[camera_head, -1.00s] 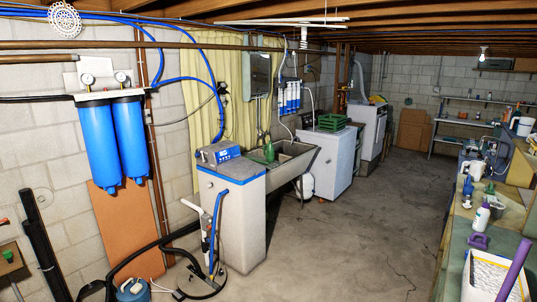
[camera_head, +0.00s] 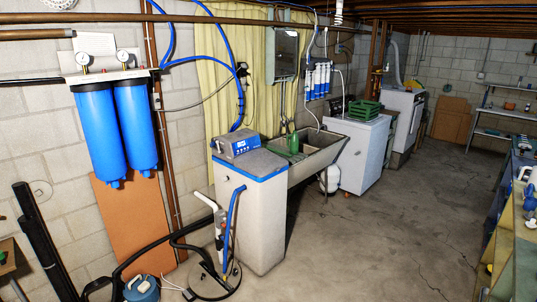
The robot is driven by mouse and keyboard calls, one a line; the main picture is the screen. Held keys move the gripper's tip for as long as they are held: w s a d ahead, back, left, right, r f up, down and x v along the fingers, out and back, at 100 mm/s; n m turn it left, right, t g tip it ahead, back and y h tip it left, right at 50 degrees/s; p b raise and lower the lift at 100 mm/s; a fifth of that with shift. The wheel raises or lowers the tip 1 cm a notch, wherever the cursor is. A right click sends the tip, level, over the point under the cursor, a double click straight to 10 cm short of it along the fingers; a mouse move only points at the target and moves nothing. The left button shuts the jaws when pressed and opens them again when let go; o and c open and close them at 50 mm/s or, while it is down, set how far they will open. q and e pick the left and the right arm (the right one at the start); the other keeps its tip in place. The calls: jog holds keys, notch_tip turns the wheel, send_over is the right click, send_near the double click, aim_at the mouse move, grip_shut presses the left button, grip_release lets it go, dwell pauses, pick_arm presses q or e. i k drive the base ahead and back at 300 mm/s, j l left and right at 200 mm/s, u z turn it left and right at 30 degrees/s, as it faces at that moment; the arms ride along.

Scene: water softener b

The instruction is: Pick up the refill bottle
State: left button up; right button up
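A green bottle (camera_head: 293,138) stands upright by the utility sink, behind the water softener cabinet (camera_head: 245,228). A blue bottle (camera_head: 530,200) shows at the right edge, on the workbench (camera_head: 507,228), partly cut off. I cannot tell whether either one is the refill bottle. Neither of my grippers nor my arms is in view.
The blue filter housings (camera_head: 115,130) hang on the left wall. A black hose (camera_head: 150,248) and a blue container (camera_head: 141,289) lie on the floor below. The sink (camera_head: 325,152), white washer (camera_head: 361,155) and green crate (camera_head: 365,110) stand further back. Open concrete floor (camera_head: 375,235) lies right of centre.

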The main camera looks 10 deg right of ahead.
aim_at(294, 147)
jog(key=i+l+z, duration=0.3)
jog(key=i+z, duration=0.2)
jog(key=i, duration=0.25)
jog(key=i+z, duration=0.45)
jog(key=i, duration=0.3)
jog(key=i+j+z, duration=0.35)
jog(key=i+z, duration=0.15)
jog(key=i, duration=0.25)
jog(key=i+u, duration=0.25)
jog(key=i, duration=0.3)
jog(key=i+u, duration=0.25)
jog(key=i, duration=0.25)
jog(key=i+l+u, duration=0.3)
jog(key=i, duration=0.25)
jog(key=i+l+u, duration=0.25)
jog(key=i, duration=0.25)
jog(key=i+u, duration=0.2)
jog(key=i, duration=0.2)
